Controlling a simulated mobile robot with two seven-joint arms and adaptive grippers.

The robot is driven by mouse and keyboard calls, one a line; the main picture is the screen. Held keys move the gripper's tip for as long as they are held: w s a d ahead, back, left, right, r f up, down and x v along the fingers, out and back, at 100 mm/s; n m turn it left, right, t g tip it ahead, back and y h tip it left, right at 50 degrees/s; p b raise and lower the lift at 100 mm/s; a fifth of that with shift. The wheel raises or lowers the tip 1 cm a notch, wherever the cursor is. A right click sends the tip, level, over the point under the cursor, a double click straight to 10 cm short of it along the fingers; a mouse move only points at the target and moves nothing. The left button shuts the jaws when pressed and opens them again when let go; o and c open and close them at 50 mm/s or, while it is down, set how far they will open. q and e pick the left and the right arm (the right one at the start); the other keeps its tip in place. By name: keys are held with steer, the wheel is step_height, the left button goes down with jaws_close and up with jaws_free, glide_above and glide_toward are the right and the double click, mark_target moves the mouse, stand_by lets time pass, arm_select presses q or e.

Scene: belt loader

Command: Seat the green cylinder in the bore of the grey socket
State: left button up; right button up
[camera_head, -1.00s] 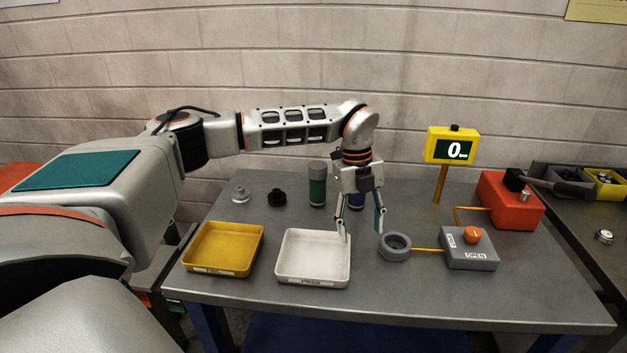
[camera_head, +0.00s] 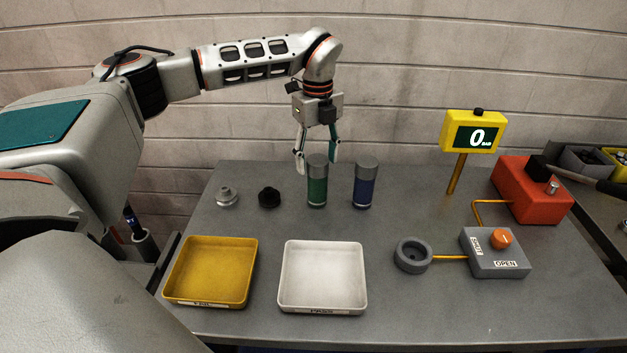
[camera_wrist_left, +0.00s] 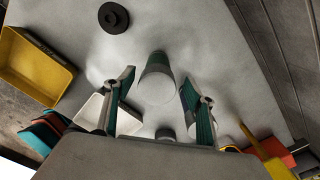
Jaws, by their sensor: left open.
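The green cylinder (camera_head: 317,188) with a grey cap stands upright on the table behind the white tray. My left gripper (camera_head: 317,165) is open and empty, pointing down at the cylinder's top. In the left wrist view the green cylinder (camera_wrist_left: 157,80) shows between the spread fingers of my left gripper (camera_wrist_left: 157,84), its cap towards the camera. I see no clear contact. The grey socket (camera_head: 401,261), a ring, lies right of the white tray, its bore empty. My right gripper is not in view.
A blue cylinder (camera_head: 365,188) stands close right of the green one. A black knob (camera_head: 269,198) and a clear knob (camera_head: 226,198) are left. Yellow (camera_head: 249,270) and white (camera_head: 362,280) trays lie in front. A grey switch box (camera_head: 495,264) is piped to the socket.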

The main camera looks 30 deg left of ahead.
mark_target(318, 183)
arm_select(q)
steer(key=shift+s+d+f+p, duration=0.15)
steer(key=shift+f+p, duration=0.2)
steer(key=shift+f, duration=1.6)
steer(key=shift+s+d+f+p, duration=0.1)
steer(key=shift+f+p, duration=0.25)
steer(key=shift+f, duration=1.55)
jaws_close()
